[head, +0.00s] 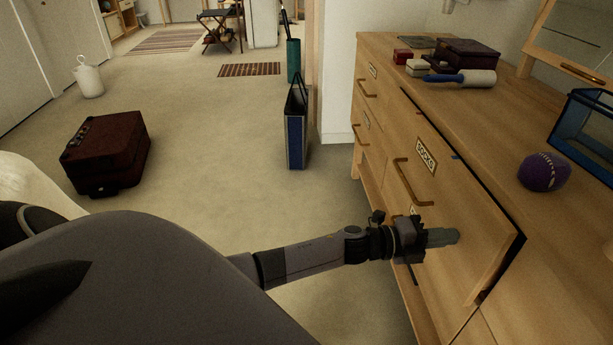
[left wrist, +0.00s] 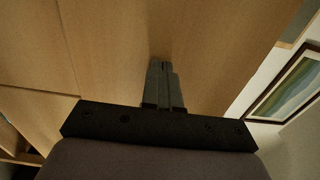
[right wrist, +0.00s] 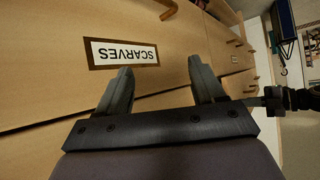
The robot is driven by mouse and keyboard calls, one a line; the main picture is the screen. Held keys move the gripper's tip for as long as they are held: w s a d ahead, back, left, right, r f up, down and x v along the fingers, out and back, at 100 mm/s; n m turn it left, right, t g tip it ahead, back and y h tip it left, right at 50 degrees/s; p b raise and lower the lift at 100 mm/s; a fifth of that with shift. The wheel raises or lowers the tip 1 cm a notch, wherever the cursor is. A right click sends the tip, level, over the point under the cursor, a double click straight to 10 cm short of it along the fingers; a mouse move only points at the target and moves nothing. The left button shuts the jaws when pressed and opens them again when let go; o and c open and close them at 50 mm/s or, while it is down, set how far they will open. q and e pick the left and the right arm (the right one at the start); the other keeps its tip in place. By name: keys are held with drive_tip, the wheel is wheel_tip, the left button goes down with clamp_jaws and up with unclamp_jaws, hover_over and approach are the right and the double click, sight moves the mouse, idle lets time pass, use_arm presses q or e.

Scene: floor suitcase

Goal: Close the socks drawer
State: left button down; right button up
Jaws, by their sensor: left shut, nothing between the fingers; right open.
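The socks drawer (head: 468,215) is on the wooden dresser at the right of the head view, with a "SOCKS" label and a brass handle (head: 407,184). Its front stands a little out from the dresser, with a dark gap along its top and right edges. My left gripper (head: 455,237) is shut and empty, its fingertips at the drawer front, below and right of the handle. In the left wrist view its fingers (left wrist: 162,85) point at bare wood; contact is unclear. My right gripper (right wrist: 160,72) is open and empty, facing a drawer labelled "SCARVES" (right wrist: 150,75).
On the dresser top (head: 500,125) are a purple ball (head: 544,172), a blue-framed glass box (head: 590,130), a lint roller (head: 470,78) and small boxes. A suitcase (head: 105,152) and a blue bag (head: 295,135) stand on the floor. Carpet between them is clear.

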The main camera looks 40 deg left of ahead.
sight(462, 234)
use_arm(q)
drive_tip(key=b+x, duration=0.1)
drive_tip(key=x, duration=0.2)
drive_tip(key=shift+w+d+r, duration=0.1)
drive_tip(key=shift+w+d, duration=0.15)
drive_tip(key=shift+w, duration=0.05)
use_arm(e)
drive_tip(key=shift+s+d+f, duration=0.1)
drive_tip(key=shift+f, duration=0.75)
use_arm(q)
drive_tip(key=shift+r, duration=0.15)
